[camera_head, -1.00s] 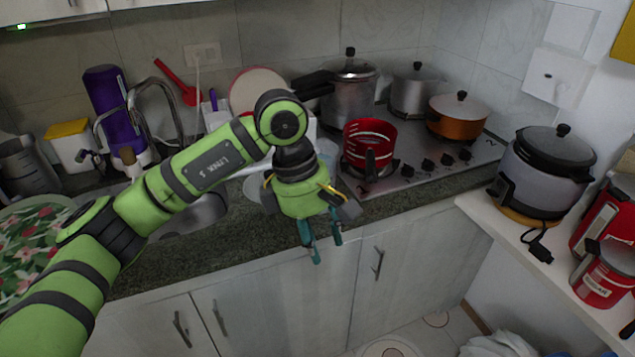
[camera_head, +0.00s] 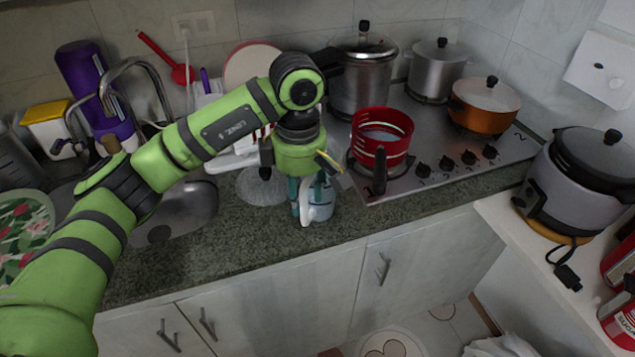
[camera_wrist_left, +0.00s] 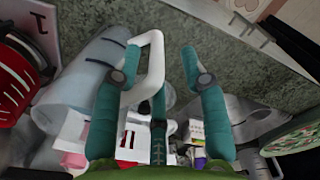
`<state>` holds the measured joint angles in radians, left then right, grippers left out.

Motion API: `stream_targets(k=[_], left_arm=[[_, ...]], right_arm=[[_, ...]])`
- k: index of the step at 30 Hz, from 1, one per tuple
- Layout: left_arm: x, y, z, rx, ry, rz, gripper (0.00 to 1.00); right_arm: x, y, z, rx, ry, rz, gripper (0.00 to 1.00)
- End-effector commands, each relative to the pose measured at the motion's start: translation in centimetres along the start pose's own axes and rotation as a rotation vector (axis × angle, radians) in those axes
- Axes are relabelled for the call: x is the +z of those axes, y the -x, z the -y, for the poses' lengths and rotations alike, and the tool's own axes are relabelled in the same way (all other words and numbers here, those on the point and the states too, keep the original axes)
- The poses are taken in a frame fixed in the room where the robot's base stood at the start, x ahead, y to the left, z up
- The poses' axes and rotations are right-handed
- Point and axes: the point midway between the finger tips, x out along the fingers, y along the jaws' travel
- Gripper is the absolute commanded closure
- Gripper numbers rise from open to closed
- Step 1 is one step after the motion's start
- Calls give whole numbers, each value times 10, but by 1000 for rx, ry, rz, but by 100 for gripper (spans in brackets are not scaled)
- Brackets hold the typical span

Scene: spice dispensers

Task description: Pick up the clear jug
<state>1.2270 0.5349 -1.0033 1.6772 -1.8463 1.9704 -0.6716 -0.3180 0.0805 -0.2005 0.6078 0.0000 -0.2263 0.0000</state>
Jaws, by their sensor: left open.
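The clear jug (camera_head: 327,207) stands on the counter below my left gripper (camera_head: 308,197), with its white handle toward the front. In the left wrist view the translucent jug (camera_wrist_left: 82,72) fills the left side, and its white handle (camera_wrist_left: 155,62) reaches between the teal fingers. My left gripper (camera_wrist_left: 157,70) is open, one finger on each side of the handle's outer bar. I cannot tell whether a finger touches it. In the head view the arm and gripper hide the jug's upper part. My right gripper is not in view.
A red pot (camera_head: 382,137) sits on the hob (camera_head: 440,178) just right of the jug, its dark handle pointing forward. A metal sink (camera_head: 180,212) lies to the left. A glass dish (camera_head: 262,187) is close by. The counter front (camera_head: 235,255) is clear.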

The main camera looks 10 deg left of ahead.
Motion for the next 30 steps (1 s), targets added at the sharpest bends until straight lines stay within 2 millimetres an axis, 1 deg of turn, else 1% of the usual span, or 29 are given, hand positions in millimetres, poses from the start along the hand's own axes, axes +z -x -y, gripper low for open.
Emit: stream_targets(k=[1,2,4,7,11,15,16,17,18,19,25,30], left_arm=[[1,-4,1,-8,1,-1,57],[1,-9,1,-7,1,0,57],[1,-21,0,-6,1,-1,57],[1,-32,0,-4,0,-1,57],[1,-37,-1,0,0,-1,57],[1,-37,-1,0,1,-1,57],[1,-37,-1,0,0,-1,65],[1,-37,-1,0,1,-1,77],[1,-37,-1,0,1,-1,93],[1,-37,-1,0,1,-1,100],[1,-35,-2,6,1,1,100],[1,-35,-2,5,1,1,100]], right_arm=[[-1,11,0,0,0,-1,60],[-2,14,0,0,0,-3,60],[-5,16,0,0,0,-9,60],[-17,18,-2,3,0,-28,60],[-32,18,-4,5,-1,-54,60],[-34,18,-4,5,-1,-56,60],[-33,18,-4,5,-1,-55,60],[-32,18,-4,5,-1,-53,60],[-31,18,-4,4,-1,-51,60],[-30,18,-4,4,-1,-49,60],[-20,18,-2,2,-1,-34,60],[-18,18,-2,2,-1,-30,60]])
